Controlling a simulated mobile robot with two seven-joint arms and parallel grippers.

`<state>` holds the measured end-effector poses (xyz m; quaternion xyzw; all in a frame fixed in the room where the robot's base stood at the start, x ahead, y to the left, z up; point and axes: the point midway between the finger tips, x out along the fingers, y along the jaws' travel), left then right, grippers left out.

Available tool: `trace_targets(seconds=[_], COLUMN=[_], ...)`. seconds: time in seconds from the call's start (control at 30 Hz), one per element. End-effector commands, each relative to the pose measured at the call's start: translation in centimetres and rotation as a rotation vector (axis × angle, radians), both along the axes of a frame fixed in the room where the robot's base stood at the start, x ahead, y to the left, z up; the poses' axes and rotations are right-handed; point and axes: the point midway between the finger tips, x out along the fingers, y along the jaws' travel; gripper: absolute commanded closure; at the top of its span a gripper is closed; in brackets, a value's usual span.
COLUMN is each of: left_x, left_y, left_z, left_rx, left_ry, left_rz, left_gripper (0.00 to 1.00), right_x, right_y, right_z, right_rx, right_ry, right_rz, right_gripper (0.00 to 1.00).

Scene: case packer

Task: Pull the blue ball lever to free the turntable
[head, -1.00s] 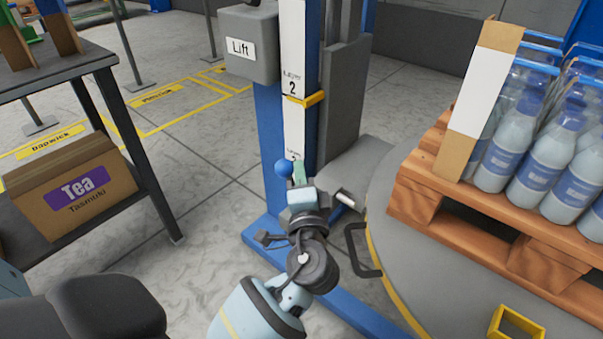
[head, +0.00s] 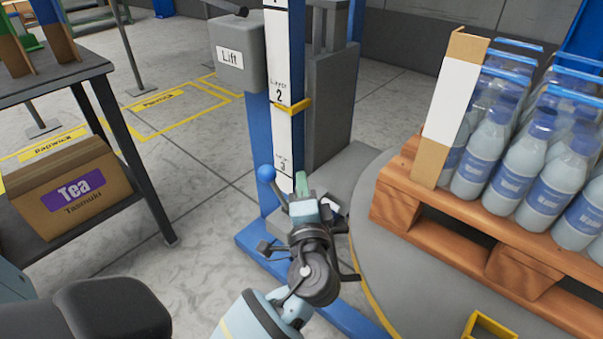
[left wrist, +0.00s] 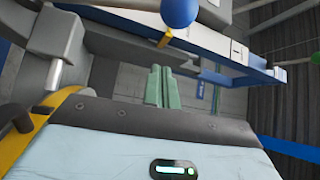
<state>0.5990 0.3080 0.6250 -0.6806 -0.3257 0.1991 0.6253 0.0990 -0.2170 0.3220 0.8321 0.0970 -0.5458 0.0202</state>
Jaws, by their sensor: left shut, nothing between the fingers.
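The blue ball (head: 266,173) of the lever is in front of the foot of the blue and white lift post, and a dark rod runs from it down toward my wrist. My left gripper (head: 301,183), with green fingers, is shut and empty just right of the ball, with a small gap in the picture. In the left wrist view the ball (left wrist: 180,11) is at the top edge, beyond the shut fingers (left wrist: 160,85). The grey turntable (head: 366,238) is to the right, its yellow edge partly behind my wrist. My right gripper is not seen.
A wooden pallet (head: 455,218) with bottles (head: 474,160) and a cardboard corner piece stands on the turntable. The lift post (head: 284,125) rises behind my gripper. A shelf with a Tea box (head: 75,188) is at left. Clear floor lies between shelf and post.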

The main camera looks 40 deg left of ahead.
Motion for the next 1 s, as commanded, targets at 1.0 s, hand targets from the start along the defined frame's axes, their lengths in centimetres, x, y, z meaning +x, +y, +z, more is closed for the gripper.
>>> trace_targets(seconds=[1.0], left_x=[-4.7], left_y=[-4.6], left_z=[-0.6], left_rx=[0.000], left_ry=[-0.001], left_rz=[0.000], left_gripper=[1.00], right_x=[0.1], right_y=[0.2], right_z=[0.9], right_rx=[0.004], right_ry=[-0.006], right_rz=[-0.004], right_gripper=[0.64])
